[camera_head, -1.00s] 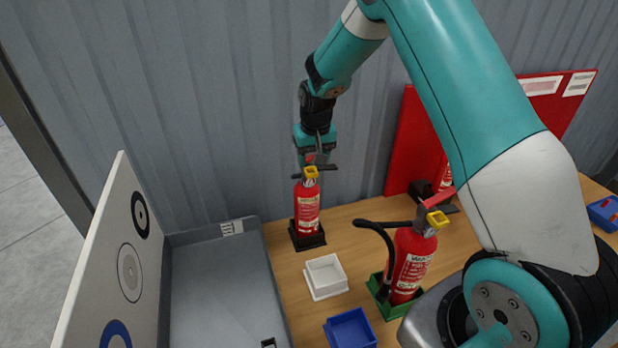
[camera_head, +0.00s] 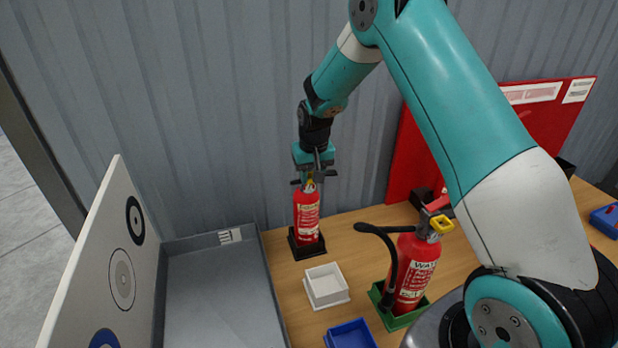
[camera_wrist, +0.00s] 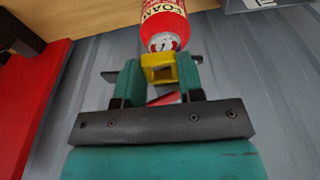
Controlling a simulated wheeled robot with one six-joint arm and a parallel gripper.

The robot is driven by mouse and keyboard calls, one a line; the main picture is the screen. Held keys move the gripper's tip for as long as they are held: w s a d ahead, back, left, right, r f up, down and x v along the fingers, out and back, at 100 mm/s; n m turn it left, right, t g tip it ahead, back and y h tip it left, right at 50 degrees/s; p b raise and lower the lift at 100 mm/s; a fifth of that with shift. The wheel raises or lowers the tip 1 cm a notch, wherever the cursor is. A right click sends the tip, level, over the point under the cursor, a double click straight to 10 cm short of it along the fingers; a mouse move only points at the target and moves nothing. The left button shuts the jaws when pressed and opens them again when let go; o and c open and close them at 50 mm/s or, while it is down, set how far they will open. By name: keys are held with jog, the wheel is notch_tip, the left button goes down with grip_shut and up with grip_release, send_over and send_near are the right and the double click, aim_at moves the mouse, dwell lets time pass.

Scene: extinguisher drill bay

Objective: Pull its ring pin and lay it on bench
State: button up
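A red foam extinguisher (camera_head: 306,212) stands upright in a black holder (camera_head: 307,249) on the wooden bench (camera_head: 352,251). It also shows in the wrist view (camera_wrist: 165,27), with its round gauge facing the camera. Its yellow ring pin (camera_wrist: 159,69) is at the top, still at the extinguisher's head. My gripper (camera_wrist: 159,78) reaches down from above, one teal finger on each side of the yellow ring. Both fingers appear to touch it, so the gripper looks shut on it. In the head view the gripper (camera_head: 314,168) partly hides the ring.
A water extinguisher (camera_head: 414,268) with a black hose stands in a green holder (camera_head: 404,318). A white tray (camera_head: 326,286) and a blue tray (camera_head: 350,335) are on the bench. A grey bin (camera_head: 211,241) and target board (camera_head: 122,262) are left, a red panel (camera_head: 411,152) behind.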

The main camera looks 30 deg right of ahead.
jog(key=shift+s+a+f, duration=0.1)
jog(key=shift+s+a, duration=0.1)
jog(key=shift+s, duration=0.65)
jog(key=shift+s+a+f, duration=0.1)
jog(key=shift+s+a, duration=0.1)
jog(key=shift+s, duration=0.7)
jog(key=shift+s+a, duration=0.2)
jog(key=shift+s, duration=0.65)
jog(key=shift+s+a+b, duration=0.15)
jog(key=shift+s+b, duration=0.05)
jog(key=shift+s, duration=0.45)
jog(key=shift+s+a+b, duration=0.15)
jog(key=shift+s+b, duration=0.05)
jog(key=shift+s, duration=0.45)
